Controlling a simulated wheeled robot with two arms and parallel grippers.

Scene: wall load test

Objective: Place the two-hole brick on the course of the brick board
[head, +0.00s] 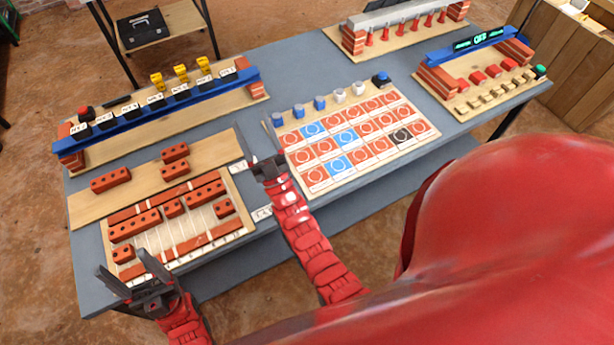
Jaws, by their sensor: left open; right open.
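The brick board (172,232) lies at the table's front left, with pale lined rows and flat red strips. Several red bricks stand on it, among them long ones (135,225) and small ones (224,208). On the plain plank behind it lie a longer brick (110,180) and two shorter bricks, one farther back (175,152) and one nearer (175,169). The shorter ones look two-holed, but the holes are tiny. My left gripper (126,272) is open and empty at the board's front left corner. My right gripper (264,160) is open and empty, right of the plank.
A board of red and blue printed squares (350,142) with knobs lies right of my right gripper. A blue beam with labels (160,105) stands behind the plank. Other brick-and-beam rigs (400,20) and (480,70) stand at the back right. Bare grey table (290,70) lies between.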

